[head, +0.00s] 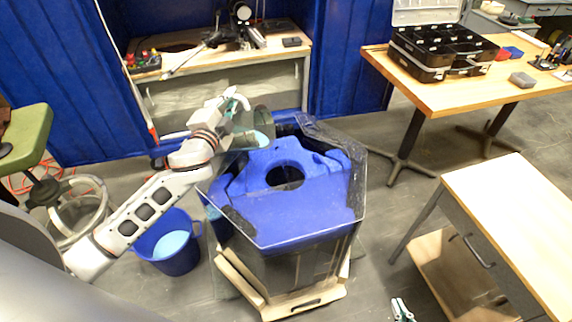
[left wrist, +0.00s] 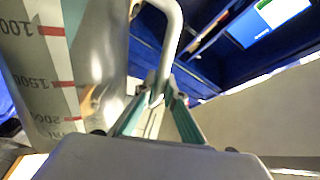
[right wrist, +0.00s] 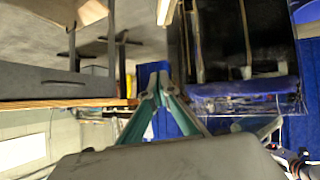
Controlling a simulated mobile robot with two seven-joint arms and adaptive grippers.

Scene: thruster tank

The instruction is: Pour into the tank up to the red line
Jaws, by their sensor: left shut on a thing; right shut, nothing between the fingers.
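The tank (head: 345,212) is a clear-walled, many-sided vessel on a wooden base, with a blue body (head: 250,180) with a round dark hole inside. I cannot make out its red line. My left gripper (head: 236,100) is shut on the pale handle (left wrist: 170,45) of a clear measuring jug (head: 262,118). The jug is at the tank's back left rim and looks tilted, with pale blue liquid in it; no stream is clear. Its red graduation marks show in the left wrist view (left wrist: 62,84). My right gripper (head: 402,312) is shut and empty, low at the right of the tank.
A blue bucket (head: 153,255) with pale blue liquid stands on the floor left of the tank. A workbench (head: 185,62) is behind. A table with an open black case (head: 425,62) and a drawer cabinet (head: 520,215) stand at right. A green stool (head: 28,135) is at left.

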